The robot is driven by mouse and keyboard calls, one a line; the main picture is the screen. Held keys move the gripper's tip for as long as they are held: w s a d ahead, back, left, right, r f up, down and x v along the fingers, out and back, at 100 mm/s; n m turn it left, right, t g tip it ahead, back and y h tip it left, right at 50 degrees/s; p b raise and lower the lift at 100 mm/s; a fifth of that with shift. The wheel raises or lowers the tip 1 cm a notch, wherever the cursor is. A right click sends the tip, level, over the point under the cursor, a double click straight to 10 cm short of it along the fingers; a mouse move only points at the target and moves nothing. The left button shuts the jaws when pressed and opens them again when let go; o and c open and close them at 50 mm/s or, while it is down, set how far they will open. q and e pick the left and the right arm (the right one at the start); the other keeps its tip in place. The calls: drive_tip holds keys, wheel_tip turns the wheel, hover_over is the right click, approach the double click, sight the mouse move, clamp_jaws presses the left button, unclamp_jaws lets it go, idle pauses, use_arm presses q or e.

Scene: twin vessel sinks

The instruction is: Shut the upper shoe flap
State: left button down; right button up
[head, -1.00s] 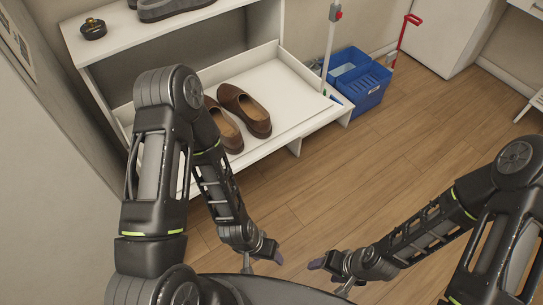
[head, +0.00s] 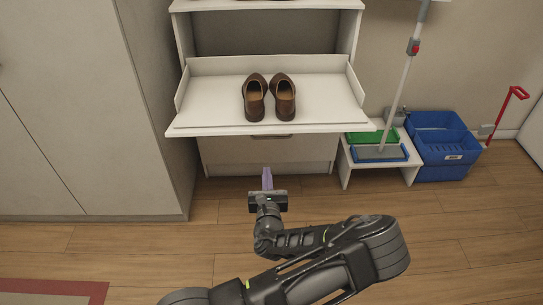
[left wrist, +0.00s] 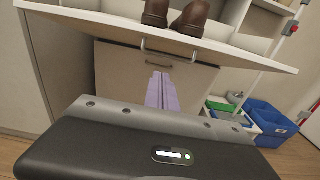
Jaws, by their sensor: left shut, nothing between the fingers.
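The upper shoe flap (head: 215,105) is folded down open, its white inside lying about level like a tray. A pair of brown shoes (head: 284,98) stands on it; parts of them also show in the left wrist view (left wrist: 188,20). The flap's front edge (left wrist: 225,52) crosses the top of the left wrist view, with a metal handle below it. My left gripper (head: 267,172) is shut and empty, in front of and below the flap's front edge, apart from it. Its pale purple fingers (left wrist: 162,92) point at the cabinet. My right gripper is out of view.
A closed lower front (head: 300,155) with a handle is under the flap. A tall cabinet (head: 90,100) stands left. A small stool (head: 345,165) with green and blue trays, a mop (head: 402,85) and a blue bucket (head: 440,150) stand right. Floor in front is clear.

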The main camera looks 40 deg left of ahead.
use_arm(q)
drive_tip(key=shift+a, duration=0.1)
drive_tip(key=w+a+r, duration=0.3)
drive_tip(key=w+a, duration=0.3)
drive_tip(key=w, duration=0.2)
drive_tip(key=shift+w+a+r, duration=0.15)
drive_tip(key=shift+w+a, duration=0.2)
drive_tip(key=shift+r, duration=0.1)
idle(0.4)
